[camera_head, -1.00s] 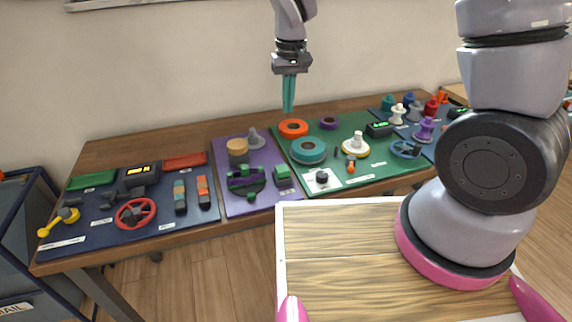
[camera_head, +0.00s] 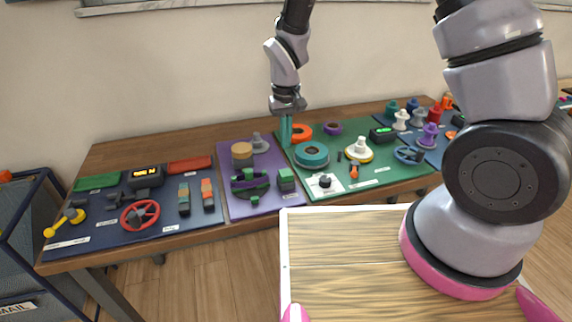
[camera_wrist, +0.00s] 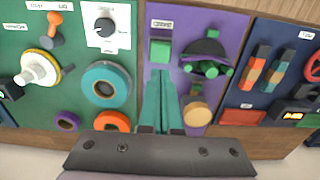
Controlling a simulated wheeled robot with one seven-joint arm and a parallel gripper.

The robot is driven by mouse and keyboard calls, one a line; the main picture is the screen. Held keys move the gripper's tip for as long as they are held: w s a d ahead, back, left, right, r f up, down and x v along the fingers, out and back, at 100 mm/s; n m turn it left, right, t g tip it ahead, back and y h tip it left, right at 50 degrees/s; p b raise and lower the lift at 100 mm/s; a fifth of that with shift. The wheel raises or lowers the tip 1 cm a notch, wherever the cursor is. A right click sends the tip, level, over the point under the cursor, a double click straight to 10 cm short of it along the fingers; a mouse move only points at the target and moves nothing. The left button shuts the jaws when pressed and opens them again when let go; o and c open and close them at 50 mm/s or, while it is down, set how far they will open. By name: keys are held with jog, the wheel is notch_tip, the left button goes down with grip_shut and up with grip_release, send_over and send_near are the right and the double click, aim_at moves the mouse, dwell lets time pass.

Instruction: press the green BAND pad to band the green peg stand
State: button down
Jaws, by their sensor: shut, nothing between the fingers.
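A green block-like pad (camera_head: 286,180) sits at the right front of the purple mat. It also shows in the wrist view (camera_wrist: 160,50), with a small label beside it too small to read. The peg stand (camera_head: 250,184), dark with several green pegs, is left of the pad; in the wrist view it (camera_wrist: 205,48) is to the pad's right. My gripper (camera_head: 286,144) has long teal fingers, shut and empty, pointing down above the back part of the purple mat. In the wrist view the fingertips (camera_wrist: 160,74) appear just below the pad; contact is not visible.
A tan round piece (camera_head: 242,151) and a grey cone (camera_head: 259,142) stand at the back of the purple mat. A teal ring (camera_head: 312,154) and an orange ring (camera_head: 302,132) lie on the green mat close to the fingers. A navy mat (camera_head: 100,232) with controls is at left.

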aim_at(286, 172)
notch_tip(286, 172, down, 9)
dwell(0.3)
jog(key=shift+f, duration=1)
notch_tip(286, 172, up, 14)
jog(key=shift+w+r, duration=0.1)
jog(key=shift+r, duration=0.05)
